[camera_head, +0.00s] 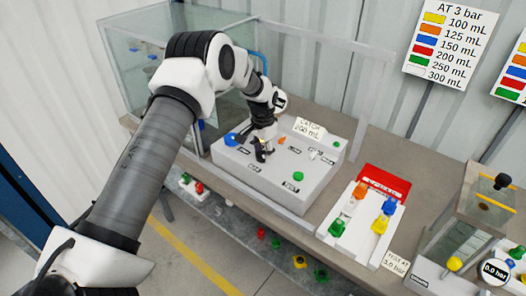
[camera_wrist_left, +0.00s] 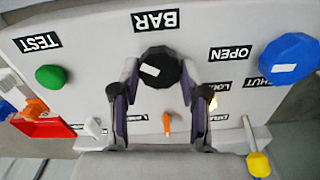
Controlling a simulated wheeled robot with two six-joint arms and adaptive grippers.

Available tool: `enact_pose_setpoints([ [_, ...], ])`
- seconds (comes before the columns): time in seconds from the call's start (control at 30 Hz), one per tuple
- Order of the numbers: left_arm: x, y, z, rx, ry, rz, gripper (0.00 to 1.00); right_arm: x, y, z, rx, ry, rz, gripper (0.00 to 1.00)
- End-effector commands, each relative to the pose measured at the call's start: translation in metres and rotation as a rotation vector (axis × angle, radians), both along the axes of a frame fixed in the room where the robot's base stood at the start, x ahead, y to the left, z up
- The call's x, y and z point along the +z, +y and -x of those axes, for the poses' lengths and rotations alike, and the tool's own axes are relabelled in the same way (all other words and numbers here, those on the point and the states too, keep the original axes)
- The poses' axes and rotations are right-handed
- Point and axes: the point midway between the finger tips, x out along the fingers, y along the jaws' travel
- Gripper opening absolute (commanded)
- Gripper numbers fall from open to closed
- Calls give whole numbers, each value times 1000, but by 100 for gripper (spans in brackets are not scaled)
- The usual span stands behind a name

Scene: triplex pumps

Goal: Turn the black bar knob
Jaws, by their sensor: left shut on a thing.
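The black bar knob (camera_wrist_left: 158,67) has a faceted body and a white mark on its top. It stands below the BAR label (camera_wrist_left: 156,20) on the grey panel, which the head view shows as a sloped box (camera_head: 255,178). My left gripper (camera_wrist_left: 159,80) has one finger on each side of the knob and is shut on it. In the head view the left gripper (camera_head: 263,148) is over the front part of the box, and the knob there is partly hidden by the fingers. My right gripper is not in view.
On the panel are a blue knob (camera_wrist_left: 289,58), a green knob (camera_wrist_left: 51,77) and an orange lever (camera_wrist_left: 167,123). A white rack (camera_head: 339,238) with coloured fittings stands to the right of the box. A clear tank (camera_head: 455,215) is farther right.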

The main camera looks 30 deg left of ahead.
Motion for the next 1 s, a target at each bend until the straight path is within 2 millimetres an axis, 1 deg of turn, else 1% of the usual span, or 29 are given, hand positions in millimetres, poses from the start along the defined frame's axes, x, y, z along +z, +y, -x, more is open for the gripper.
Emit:
enact_pose_setpoints([
  [1.0,-1,1,2,964,6,0,10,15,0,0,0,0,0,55],
])
